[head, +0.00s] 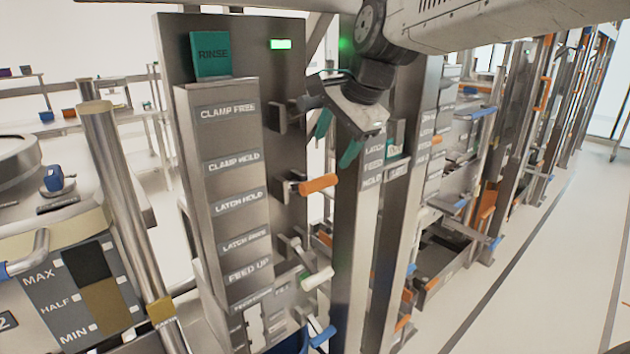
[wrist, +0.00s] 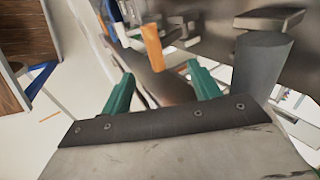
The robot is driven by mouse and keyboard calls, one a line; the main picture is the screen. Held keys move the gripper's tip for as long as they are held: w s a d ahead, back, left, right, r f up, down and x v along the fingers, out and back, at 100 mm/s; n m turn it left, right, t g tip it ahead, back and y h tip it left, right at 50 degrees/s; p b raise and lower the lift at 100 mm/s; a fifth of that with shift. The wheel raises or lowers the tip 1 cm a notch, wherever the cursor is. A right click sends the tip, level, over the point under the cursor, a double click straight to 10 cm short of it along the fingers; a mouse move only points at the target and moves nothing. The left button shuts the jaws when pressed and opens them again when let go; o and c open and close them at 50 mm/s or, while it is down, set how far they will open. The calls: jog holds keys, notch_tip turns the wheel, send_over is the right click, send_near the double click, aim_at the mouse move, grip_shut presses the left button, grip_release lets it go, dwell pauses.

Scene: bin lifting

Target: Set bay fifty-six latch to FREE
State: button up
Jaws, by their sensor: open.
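A tall steel post carries a label column (head: 232,190) reading, from the top, CLAMP FREE, CLAMP HOLD, LATCH HOLD, a blurred LATCH label (head: 244,244) and FEED UP. An orange-gripped lever (head: 319,184) sticks out right of the column, about level with LATCH HOLD. My gripper (head: 336,138) is open and empty, above and right of this lever in the head view. In the wrist view the orange grip (wrist: 152,48) shows beyond the teal fingertips (wrist: 157,82), apart from them. No bay number is readable.
A dark grey lever (head: 309,103) is close beside my gripper; a thick grey cylinder also shows in the wrist view (wrist: 262,70). A white lever (head: 318,279) and a blue lever (head: 322,337) sit lower. Another labelled post (head: 372,180) stands right. Floor (head: 540,260) is clear.

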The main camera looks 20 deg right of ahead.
aim_at(316, 181)
jog(key=x, duration=1.1)
jog(key=shift+f, duration=0.2)
jog(key=shift+s, duration=0.1)
grip_shut()
